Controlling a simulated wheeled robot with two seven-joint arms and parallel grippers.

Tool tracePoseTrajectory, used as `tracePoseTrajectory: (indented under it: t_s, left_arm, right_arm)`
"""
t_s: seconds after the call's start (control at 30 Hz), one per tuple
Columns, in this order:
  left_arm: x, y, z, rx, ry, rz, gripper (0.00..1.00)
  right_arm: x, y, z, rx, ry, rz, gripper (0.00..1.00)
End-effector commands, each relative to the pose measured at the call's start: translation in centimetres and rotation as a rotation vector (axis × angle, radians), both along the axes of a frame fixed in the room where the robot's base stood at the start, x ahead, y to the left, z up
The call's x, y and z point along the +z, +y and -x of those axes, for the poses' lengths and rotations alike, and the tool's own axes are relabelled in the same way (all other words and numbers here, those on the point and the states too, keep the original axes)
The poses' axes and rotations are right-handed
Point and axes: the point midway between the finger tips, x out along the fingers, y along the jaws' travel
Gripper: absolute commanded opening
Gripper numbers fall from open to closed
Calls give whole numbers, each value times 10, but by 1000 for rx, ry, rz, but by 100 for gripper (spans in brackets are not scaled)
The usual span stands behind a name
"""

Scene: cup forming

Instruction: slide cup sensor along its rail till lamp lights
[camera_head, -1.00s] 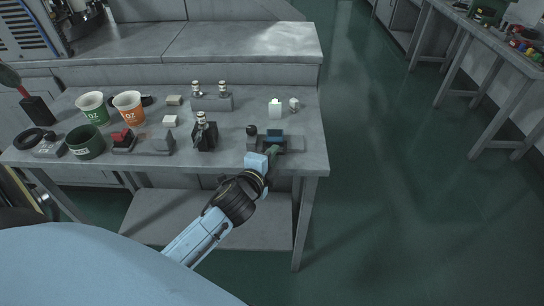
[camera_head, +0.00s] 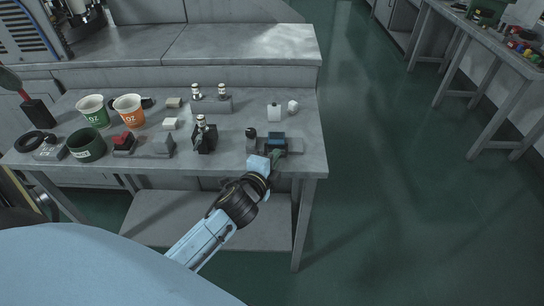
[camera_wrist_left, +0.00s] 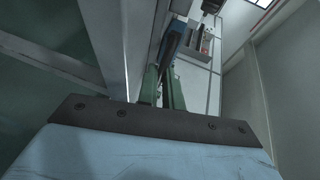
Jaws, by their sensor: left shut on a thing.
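The cup sensor (camera_head: 277,139), a dark block with a blue top, sits on a short grey rail (camera_head: 296,145) near the table's front right. My left gripper (camera_head: 275,155) reaches it from the front and is shut on it. In the left wrist view the green fingers (camera_wrist_left: 162,88) point at a dark and blue part, close together. A small dark round-topped piece (camera_head: 250,133) stands at the rail's left end; it may be the lamp and shows no light. My right gripper is not in view.
A black fixture (camera_head: 204,137) stands left of the rail. A white bottle (camera_head: 274,113) and a small white piece (camera_head: 293,106) stand behind it. The table (camera_head: 315,150) is bare right of the rail.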

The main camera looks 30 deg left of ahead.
Motion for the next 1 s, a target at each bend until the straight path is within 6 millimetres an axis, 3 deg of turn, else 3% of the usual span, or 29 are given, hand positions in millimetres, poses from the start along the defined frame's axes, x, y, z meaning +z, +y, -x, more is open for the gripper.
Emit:
tracePoseTrajectory:
  t_s: [0.1,0.13,0.2,0.57,0.77,1.0]
  left_arm:
    - [-1,0,0,0,0,0,0]
    - [-1,0,0,0,0,0,9]
    - [-1,0,0,0,0,0,17]
    - [0,-1,5,0,0,0,17]
    - [6,-5,35,0,2,1,17]
    - [17,-12,85,1,2,1,17]
  right_arm:
    - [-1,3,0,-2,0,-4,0]
    - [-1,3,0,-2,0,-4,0]
    - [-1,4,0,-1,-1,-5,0]
    - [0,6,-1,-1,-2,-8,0]
    - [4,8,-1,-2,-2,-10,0]
    - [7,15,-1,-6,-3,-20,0]
